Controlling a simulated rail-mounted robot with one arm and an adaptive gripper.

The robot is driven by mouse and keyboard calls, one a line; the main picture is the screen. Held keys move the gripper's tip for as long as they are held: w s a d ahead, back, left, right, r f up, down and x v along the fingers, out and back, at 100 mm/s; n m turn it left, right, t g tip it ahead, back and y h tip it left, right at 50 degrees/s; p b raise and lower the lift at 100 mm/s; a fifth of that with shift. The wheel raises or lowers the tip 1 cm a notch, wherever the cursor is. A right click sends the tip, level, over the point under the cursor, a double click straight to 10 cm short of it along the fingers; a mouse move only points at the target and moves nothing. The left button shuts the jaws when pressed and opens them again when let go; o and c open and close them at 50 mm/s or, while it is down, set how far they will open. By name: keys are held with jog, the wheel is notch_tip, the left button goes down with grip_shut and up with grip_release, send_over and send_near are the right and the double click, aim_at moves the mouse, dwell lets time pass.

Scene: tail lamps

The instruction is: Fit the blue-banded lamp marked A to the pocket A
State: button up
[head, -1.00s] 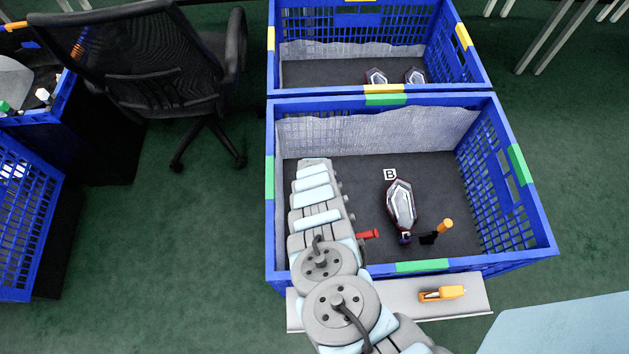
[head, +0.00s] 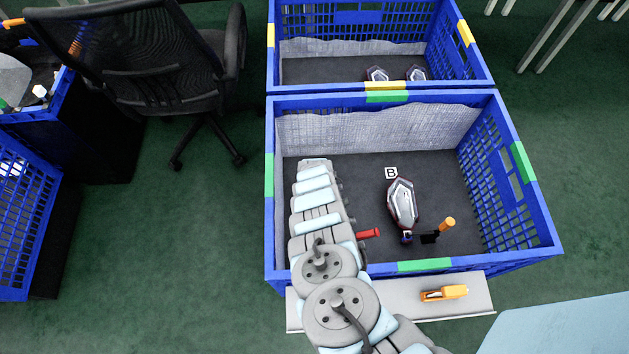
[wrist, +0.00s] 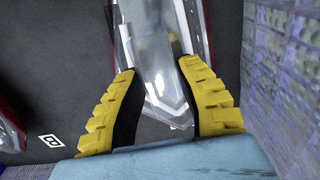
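In the wrist view, my gripper (wrist: 157,66) has its two yellow fingers either side of the narrow part of a clear, red-edged lamp (wrist: 155,50). The fingertips lie very close to its sides; I cannot tell whether they press on it. Its mark and band are not visible. In the head view, my arm hides the gripper and this lamp. Another clear lamp (head: 402,203) lies beside the label B (head: 391,173) in the near blue crate (head: 540,215), with a small blue part at its lower end. I see no letter A or pocket A.
A red-handled thing (head: 368,233) and an orange-and-black tool (head: 446,226) lie in the near crate. The far crate (head: 280,45) holds two lamps (head: 377,74). A grey ledge (head: 385,312) in front bears an orange tool (head: 443,293). A crate wall (wrist: 280,75) stands close to the gripper's right.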

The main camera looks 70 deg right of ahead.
jog(key=shift+o, duration=1.4)
jog(key=shift+r, duration=0.2)
jog(key=shift+d+r, duration=0.15)
jog(key=shift+r, duration=0.5)
jog(key=shift+a+r, duration=0.2)
jog(key=shift+r, duration=0.2)
jog(key=shift+d+r, duration=0.1)
jog(key=shift+r, duration=0.75)
notch_tip(320, 180, up, 8)
